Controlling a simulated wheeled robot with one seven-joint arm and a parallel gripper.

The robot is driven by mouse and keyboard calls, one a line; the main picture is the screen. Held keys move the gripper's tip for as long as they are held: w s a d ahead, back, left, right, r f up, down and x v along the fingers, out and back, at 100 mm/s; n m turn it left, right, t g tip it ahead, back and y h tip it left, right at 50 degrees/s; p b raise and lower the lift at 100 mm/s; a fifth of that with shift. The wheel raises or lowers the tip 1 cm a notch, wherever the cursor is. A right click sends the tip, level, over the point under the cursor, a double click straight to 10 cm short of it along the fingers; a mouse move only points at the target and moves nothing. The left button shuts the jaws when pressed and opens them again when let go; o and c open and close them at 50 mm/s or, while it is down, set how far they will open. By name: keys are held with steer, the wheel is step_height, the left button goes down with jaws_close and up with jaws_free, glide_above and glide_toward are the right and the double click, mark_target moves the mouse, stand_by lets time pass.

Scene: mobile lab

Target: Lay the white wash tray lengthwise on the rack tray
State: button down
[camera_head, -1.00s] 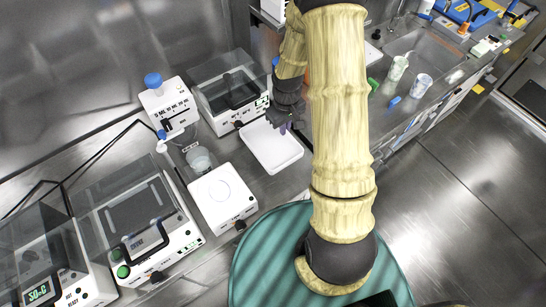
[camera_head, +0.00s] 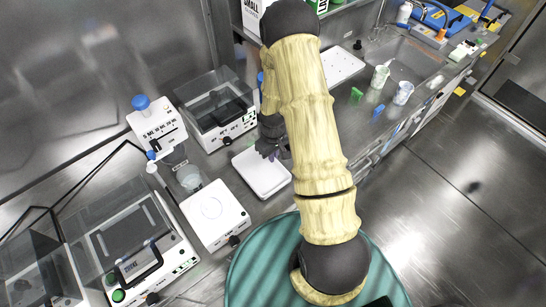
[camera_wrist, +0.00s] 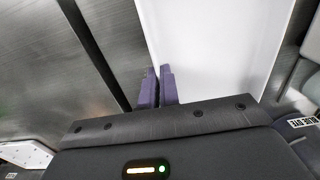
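The white wash tray (camera_head: 264,178) is a shallow white rectangle lying flat on the steel bench. My gripper (camera_head: 272,153) is at the tray's far edge in the head view. In the wrist view, the purple fingertips (camera_wrist: 159,75) are close together, with the left edge of the white tray (camera_wrist: 215,40) running in between them, so they appear shut on its rim. A flat white panel with small dark marks (camera_head: 342,66) lies farther back beside the sink; I cannot tell surely whether it is the rack tray. My arm hides part of the bench between.
A white scale (camera_head: 214,214) sits just left of the tray. A clear-lidded device (camera_head: 220,110) stands behind it. Cups (camera_head: 402,92), a green clip (camera_head: 356,95) and a blue clip (camera_head: 379,110) are on the bench at right, near the sink (camera_head: 405,55).

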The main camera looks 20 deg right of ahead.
steer(key=shift+f, duration=1)
steer(key=shift+w, duration=0.1)
steer(key=shift+f, duration=0.1)
steer(key=c, duration=1.6)
jaws_free()
steer(key=shift+c, duration=0.2)
step_height(320, 180, up, 11)
steer(key=shift+r+b, duration=0.15)
steer(key=shift+b, duration=0.75)
steer(key=shift+r, duration=0.5)
